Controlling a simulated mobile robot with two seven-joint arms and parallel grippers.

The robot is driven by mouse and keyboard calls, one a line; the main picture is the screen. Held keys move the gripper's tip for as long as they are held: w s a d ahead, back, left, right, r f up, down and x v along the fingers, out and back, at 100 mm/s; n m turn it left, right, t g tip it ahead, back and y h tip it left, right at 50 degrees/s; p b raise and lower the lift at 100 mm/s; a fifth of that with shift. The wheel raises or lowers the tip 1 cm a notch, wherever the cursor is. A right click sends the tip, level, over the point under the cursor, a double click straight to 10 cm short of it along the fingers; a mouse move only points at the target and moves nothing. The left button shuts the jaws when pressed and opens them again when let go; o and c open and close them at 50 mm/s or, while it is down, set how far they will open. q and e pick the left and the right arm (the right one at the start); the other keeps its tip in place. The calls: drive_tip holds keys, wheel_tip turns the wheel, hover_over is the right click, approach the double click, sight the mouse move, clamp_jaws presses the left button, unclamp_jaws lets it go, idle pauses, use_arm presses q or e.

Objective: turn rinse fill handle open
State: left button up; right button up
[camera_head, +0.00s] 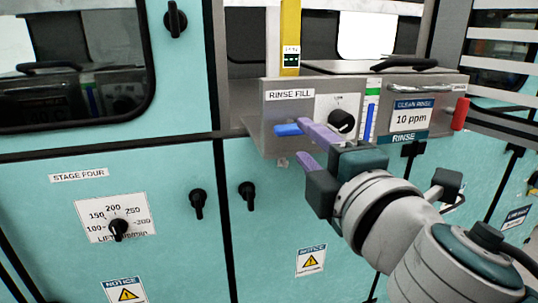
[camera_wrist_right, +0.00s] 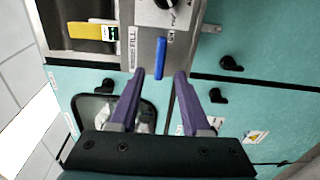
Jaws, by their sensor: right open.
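The rinse fill handle is a blue lever (camera_head: 288,129) below the RINSE FILL label on the steel panel (camera_head: 274,110). It lies roughly horizontal in the head view. In the right wrist view the blue lever (camera_wrist_right: 161,58) shows ahead of and between the purple fingers. My right gripper (camera_head: 308,146) is open and empty, its fingers close to the lever. In the head view the upper finger is just right of the lever and the other finger is below. Contact cannot be made out. My left gripper is not in view.
A black knob (camera_head: 342,121) sits just right of the lever, near the right gripper's upper finger. A red handle (camera_head: 460,114) is at the panel's right end. Black latches (camera_head: 198,203) stick out from the teal doors below. A yellow strip (camera_head: 290,35) stands above the panel.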

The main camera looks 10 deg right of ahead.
drive_tip(key=shift+s+d+b, duration=0.1)
drive_tip(key=shift+s+b, duration=0.2)
drive_tip(key=shift+s, duration=2.65)
drive_tip(key=s+d+f+m+g+h+p, duration=0.2)
drive_tip(key=s+d+f+m+g+h, duration=0.15)
drive_tip(key=d+m, duration=0.35)
drive_tip(key=s+a+f+m+g+y+p, duration=0.1)
drive_tip(key=s+f+m+g, duration=0.3)
drive_tip(key=s, duration=0.5)
drive_tip(key=s+a+f+m+g+y+p, duration=0.2)
drive_tip(key=s+m+g, duration=0.4)
drive_tip(key=s+g, duration=0.15)
drive_tip(key=w+p+v, duration=0.2)
drive_tip(key=p+v, duration=1)
drive_tip(key=w+r+p+v, duration=0.1)
drive_tip(key=w+p+v, duration=0.2)
drive_tip(key=p+v, duration=0.9)
drive_tip(key=w+r+p+v, duration=0.1)
drive_tip(key=w+p+v, duration=0.2)
drive_tip(key=p+v, duration=0.9)
drive_tip(key=shift+a+r+t+p, duration=0.25)
drive_tip(key=shift+r+t+p, duration=0.1)
drive_tip(key=shift+p, duration=0.3)
drive_tip(key=shift+s, duration=0.15)
